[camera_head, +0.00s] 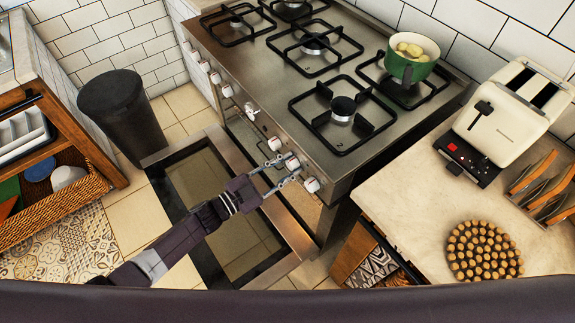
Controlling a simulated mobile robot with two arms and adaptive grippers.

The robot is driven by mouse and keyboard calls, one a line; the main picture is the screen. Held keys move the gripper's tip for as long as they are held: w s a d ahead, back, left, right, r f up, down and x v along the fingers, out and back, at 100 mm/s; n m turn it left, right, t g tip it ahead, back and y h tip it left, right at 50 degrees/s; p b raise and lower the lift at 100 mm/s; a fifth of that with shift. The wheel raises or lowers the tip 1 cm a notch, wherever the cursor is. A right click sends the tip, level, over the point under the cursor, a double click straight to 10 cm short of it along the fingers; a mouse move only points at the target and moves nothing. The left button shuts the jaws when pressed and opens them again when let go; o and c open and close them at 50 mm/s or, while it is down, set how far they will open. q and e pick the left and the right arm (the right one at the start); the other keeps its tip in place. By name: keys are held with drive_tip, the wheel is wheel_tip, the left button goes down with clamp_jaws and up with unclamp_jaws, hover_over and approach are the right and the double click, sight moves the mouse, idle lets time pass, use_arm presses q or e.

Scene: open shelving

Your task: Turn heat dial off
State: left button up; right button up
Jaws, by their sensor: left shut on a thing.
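The stove (240,75) has a row of several white heat dials along its front panel. My left gripper (286,169) reaches up from the lower left to this panel. Its two fingers are shut on a white heat dial (292,162), one finger on each side of it. Another dial (312,185) sits just to the right, and one (274,143) just to the left, both close to the fingers. The dial markings are too small to read. My right gripper is not in view.
The oven door (205,165) hangs open below the panel, under my left arm. A green pot (400,68) with pale food stands on a burner. A counter at right holds a toaster (495,125) and a round cork trivet (484,251). A dark bin (115,110) stands left.

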use_arm(q)
drive_tip(key=shift+f, duration=0.15)
drive_tip(key=o, duration=1.1)
drive_tip(key=shift+o, duration=0.2)
drive_tip(key=v, duration=1.2)
